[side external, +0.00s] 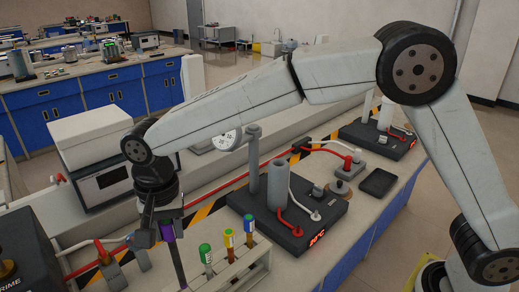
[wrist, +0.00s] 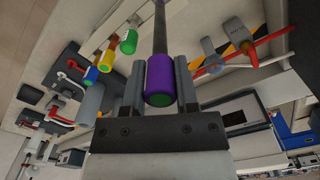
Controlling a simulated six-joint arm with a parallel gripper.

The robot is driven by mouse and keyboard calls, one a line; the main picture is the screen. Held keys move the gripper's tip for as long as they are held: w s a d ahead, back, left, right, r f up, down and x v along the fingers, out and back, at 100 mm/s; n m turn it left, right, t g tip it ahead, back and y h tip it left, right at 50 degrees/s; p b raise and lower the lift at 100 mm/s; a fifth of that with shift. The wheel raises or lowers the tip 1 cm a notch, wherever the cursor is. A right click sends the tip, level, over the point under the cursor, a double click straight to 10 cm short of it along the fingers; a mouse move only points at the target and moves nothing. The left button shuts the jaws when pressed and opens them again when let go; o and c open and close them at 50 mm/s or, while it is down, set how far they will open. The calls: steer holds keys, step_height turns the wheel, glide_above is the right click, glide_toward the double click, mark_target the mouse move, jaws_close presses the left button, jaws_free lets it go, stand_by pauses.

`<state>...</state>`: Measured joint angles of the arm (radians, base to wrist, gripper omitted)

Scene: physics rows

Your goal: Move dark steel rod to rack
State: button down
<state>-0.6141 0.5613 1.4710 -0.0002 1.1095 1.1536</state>
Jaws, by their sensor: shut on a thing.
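The dark steel rod (side external: 178,262) has a purple collar and hangs roughly upright, slightly tilted, under my gripper (side external: 163,222). In the wrist view my gripper (wrist: 158,85) is shut around the purple collar, and the rod's dark shaft (wrist: 160,30) runs away from the camera. The pale rack (side external: 252,270) stands just right of the rod in the side view. It holds rods with green (side external: 205,250), yellow (side external: 229,237) and blue (side external: 249,226) collars. The lower end of the held rod is cut off by the side view's bottom edge.
Behind the rack is a black base (side external: 325,205) with grey posts and red and white cables. A white instrument with a dark screen (side external: 105,185) stands at left. A black box (side external: 25,255) is at lower left. Yellow-black tape crosses the bench.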

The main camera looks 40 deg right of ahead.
steer(key=shift+f, duration=0.1)
stand_by(0.6)
steer(key=shift+f, duration=1.6)
steer(key=shift+f, duration=1.4)
steer(key=shift+f, duration=1.55)
